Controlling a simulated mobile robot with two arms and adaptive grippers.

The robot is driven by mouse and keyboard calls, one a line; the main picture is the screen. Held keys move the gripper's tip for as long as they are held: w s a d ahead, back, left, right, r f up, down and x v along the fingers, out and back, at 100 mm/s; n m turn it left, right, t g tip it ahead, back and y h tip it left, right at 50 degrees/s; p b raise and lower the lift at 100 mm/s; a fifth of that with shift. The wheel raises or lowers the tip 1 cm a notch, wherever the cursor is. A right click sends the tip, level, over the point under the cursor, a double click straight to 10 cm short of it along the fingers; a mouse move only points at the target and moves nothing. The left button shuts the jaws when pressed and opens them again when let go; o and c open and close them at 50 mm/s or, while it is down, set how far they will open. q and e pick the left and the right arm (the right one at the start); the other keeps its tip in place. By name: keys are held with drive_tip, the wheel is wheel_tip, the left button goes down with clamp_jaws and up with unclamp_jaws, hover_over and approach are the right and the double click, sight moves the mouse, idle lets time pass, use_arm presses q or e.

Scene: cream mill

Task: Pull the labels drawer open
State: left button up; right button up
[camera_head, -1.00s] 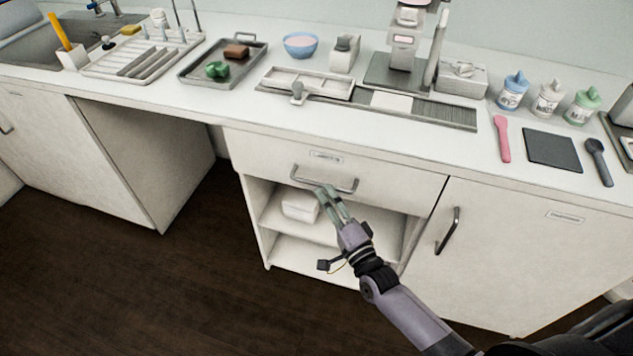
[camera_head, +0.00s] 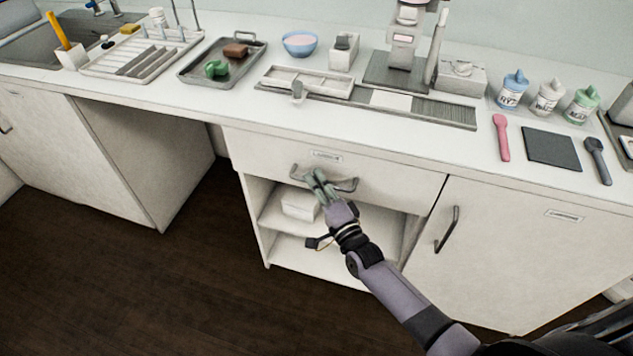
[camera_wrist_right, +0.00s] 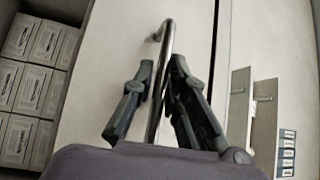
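The labels drawer (camera_head: 400,188) is the wide white drawer under the counter. Its front looks flush with the cabinet, so it is shut. A small label plate (camera_head: 326,156) sits above its grey bar handle (camera_head: 346,186). My right gripper (camera_head: 316,178) is at the handle, its fingers overlapping the bar's left-middle part. In the right wrist view, the handle (camera_wrist_right: 155,108) runs between the two fingers of the right gripper (camera_wrist_right: 163,64). The fingers are apart, with narrow gaps beside the bar. My left gripper is in neither view.
Below the drawer is an open shelf with a white box (camera_head: 299,203); several labelled boxes (camera_wrist_right: 30,50) show in the wrist view. A cupboard door (camera_head: 520,250) with a dark handle is at right. The counter (camera_head: 220,108) above holds trays, a bowl (camera_head: 300,43) and bottles.

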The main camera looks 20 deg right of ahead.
clamp_jaws()
idle(0.3)
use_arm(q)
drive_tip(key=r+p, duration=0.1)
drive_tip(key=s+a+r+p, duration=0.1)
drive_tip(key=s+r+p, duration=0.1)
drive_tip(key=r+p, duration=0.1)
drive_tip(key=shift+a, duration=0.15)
use_arm(e)
drive_tip(key=s+a, duration=0.8)
drive_tip(key=s, duration=0.4)
drive_tip(key=s+a, duration=0.9)
drive_tip(key=s, duration=0.4)
drive_tip(key=shift+s, duration=0.3)
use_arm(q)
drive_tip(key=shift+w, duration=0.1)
use_arm(e)
drive_tip(key=shift+a+f, duration=0.1)
drive_tip(key=shift+o, duration=2.4)
unclamp_jaws()
